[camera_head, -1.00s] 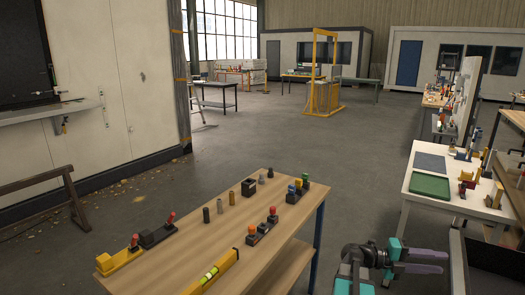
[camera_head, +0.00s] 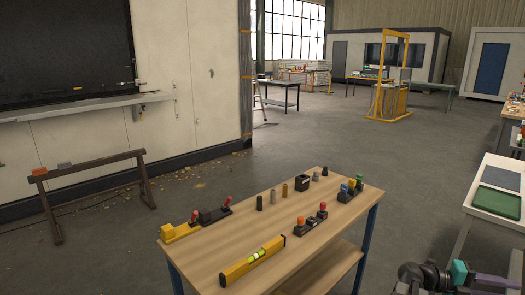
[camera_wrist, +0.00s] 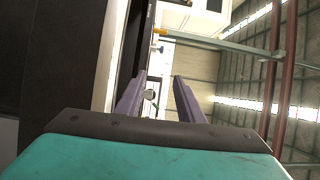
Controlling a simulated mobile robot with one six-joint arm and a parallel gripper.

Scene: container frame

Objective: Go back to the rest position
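My gripper (camera_head: 492,281) shows at the bottom right corner of the head view, partly cut off by the frame edge. It is teal and dark with purple fingers, held to the right of the wooden table. In the wrist view, the two purple fingers of my gripper (camera_wrist: 160,82) stand apart with a gap between them. No object is held there; only background shows through the gap. The wrist view looks towards the ceiling beams and a wall.
A wooden table (camera_head: 218,258) in front holds a yellow level (camera_head: 253,260), small cylinders and toggle-like parts. A white table with a green tray (camera_head: 497,203) stands at right. A low dark trestle (camera_head: 92,168) stands at left. Open floor (camera_head: 400,150) lies behind the wooden table.

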